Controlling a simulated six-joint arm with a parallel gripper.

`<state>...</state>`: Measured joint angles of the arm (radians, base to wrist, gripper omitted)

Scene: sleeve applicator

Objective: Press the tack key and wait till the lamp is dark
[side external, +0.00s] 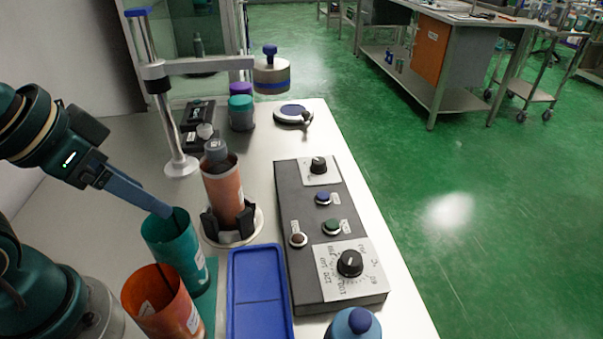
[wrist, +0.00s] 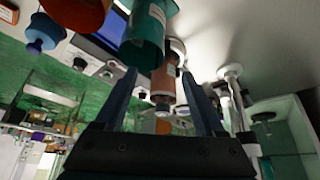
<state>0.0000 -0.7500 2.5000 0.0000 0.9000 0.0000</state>
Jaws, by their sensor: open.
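A dark control box (side external: 287,200) lies on the bench in the side view. It carries a blue button (side external: 323,198), a green button (side external: 332,226) and a brownish-red round piece (side external: 298,240). Their labels are too small to read, so I cannot tell which is the tack key or which is the lamp; none visibly glows. My gripper (side external: 166,211) points down at the rim of a teal sleeve (side external: 172,250), left of the box; whether its tips are inside or in front is unclear. In the wrist view its two fingers are apart with nothing gripped.
An orange sleeve (side external: 226,194) around a grey-topped bottle stands in a black-clawed holder between my gripper and the box. Another orange sleeve (side external: 165,305), a blue tray (side external: 240,290) and a blue-capped bottle (side external: 356,325) are in front. A post with a side arm (side external: 210,66) rises behind.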

